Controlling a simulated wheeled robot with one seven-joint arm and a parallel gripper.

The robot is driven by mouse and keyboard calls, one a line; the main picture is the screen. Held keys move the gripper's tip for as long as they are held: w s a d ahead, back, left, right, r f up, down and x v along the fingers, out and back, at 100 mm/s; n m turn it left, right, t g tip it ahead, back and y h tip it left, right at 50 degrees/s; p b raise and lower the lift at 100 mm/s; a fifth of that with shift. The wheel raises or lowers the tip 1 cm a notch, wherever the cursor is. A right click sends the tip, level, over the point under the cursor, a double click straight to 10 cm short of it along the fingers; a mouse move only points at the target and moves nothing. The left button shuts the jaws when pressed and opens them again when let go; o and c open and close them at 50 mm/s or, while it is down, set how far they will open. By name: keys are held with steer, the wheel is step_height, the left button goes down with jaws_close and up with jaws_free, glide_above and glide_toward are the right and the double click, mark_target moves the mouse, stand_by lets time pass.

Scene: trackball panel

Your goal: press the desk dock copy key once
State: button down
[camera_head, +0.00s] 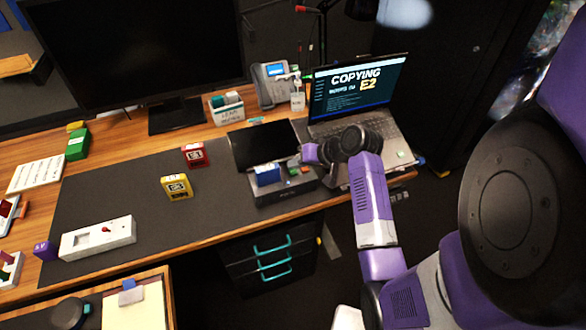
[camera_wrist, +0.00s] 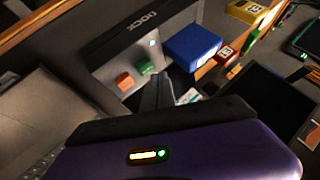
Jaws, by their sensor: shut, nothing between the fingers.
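The desk dock (camera_head: 285,190) is a dark box at the front right edge of the desk mat. The blue block also shows in the head view (camera_head: 267,172). My gripper (camera_wrist: 157,78) is shut and empty, its tips close to the green key. I cannot tell whether they touch it. The laptop screen (camera_head: 357,92) reads COPYING and E2.
A dark tablet-like screen (camera_head: 263,145) stands behind the dock, and the open laptop is to its right. Yellow (camera_head: 177,187) and red (camera_head: 195,154) blocks stand on the mat. A white switch box (camera_head: 98,238) lies at the left. The mat between them is clear.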

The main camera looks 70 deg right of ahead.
mark_target(296, 173)
steer(key=shift+r, duration=0.2)
step_height(296, 173, up, 5)
steer(key=p, duration=0.5)
steer(key=shift+f, duration=0.15)
stand_by(0.8)
